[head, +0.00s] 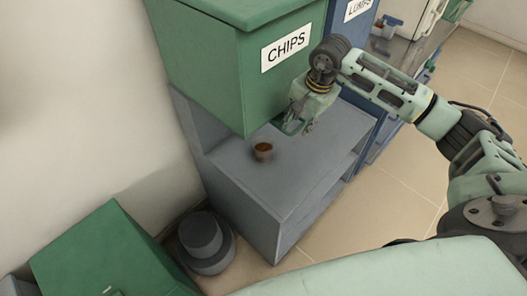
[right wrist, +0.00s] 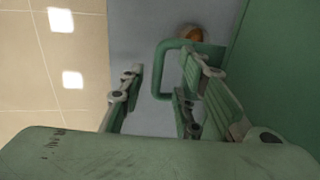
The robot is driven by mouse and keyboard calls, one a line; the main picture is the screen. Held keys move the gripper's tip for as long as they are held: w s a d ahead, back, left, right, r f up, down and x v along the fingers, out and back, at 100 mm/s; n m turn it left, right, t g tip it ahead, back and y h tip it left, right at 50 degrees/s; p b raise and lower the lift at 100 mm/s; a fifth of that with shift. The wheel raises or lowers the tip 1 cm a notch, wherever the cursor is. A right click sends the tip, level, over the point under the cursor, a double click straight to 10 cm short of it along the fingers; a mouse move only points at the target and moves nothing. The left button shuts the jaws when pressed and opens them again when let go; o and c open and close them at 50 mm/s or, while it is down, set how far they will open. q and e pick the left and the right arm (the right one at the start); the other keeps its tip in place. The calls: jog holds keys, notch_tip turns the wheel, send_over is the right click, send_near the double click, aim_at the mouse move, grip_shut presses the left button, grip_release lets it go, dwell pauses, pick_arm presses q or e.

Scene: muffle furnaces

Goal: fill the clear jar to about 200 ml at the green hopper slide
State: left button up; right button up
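The green hopper (head: 215,75) with a CHIPS label stands over a grey stand. The jar (head: 263,152) sits on the stand's top just below the hopper's front edge, with brown material showing; its level cannot be read. It also shows partly at the top of the right wrist view (right wrist: 190,34). My right gripper (head: 297,122) is at the hopper's lower right side. In the right wrist view its fingers (right wrist: 155,92) are apart, with a bar of the green slide handle (right wrist: 159,70) between them; contact cannot be told. My left gripper is not in view.
The grey stand's top (head: 290,180) is clear in front of the jar. A blue LUMPS hopper (head: 345,35) stands to the right. A dark round container (head: 203,240) and a green box (head: 105,255) are at lower left.

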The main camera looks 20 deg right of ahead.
notch_tip(320, 180, up, 12)
jog(key=s, duration=0.2)
jog(key=shift+d+f, duration=0.15)
jog(key=shift+d, duration=0.3)
jog(key=shift+s, duration=0.1)
